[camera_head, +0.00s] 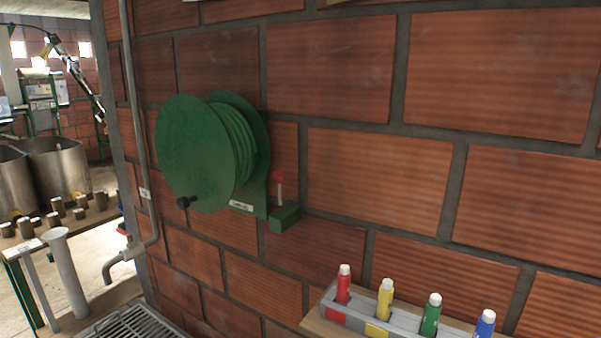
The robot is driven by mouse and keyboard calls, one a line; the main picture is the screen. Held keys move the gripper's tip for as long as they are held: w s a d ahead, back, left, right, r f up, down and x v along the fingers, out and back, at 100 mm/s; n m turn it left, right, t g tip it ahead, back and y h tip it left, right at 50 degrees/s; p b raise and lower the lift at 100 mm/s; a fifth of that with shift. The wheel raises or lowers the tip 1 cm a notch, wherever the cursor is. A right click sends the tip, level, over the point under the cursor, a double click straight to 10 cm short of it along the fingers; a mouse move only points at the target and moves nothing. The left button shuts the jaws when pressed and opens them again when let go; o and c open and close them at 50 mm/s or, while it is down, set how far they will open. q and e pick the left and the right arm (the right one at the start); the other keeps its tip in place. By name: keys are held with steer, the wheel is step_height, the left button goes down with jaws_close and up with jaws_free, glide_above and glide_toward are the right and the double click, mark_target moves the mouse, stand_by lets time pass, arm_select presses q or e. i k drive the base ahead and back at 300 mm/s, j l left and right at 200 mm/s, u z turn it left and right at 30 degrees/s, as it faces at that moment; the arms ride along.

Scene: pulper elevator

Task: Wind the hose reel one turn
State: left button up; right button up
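The green hose reel (199,151) is mounted on the brick wall, left of the middle of the head view. Its round front disc faces left and towards me, and the green hose (238,146) is coiled behind the disc. A green box (285,218) with a red-topped lever (279,186) sits at the reel's lower right. Neither of my grippers shows in this view.
A grey pipe (138,130) runs down the wall left of the reel. A rack (352,317) with red, yellow, green and blue bottles stands at the lower right. A metal grate (130,324) lies below. Steel tanks (62,167) and a table with several small cups are at left.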

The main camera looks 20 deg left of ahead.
mark_target(213, 149)
steer(key=u, duration=1.35)
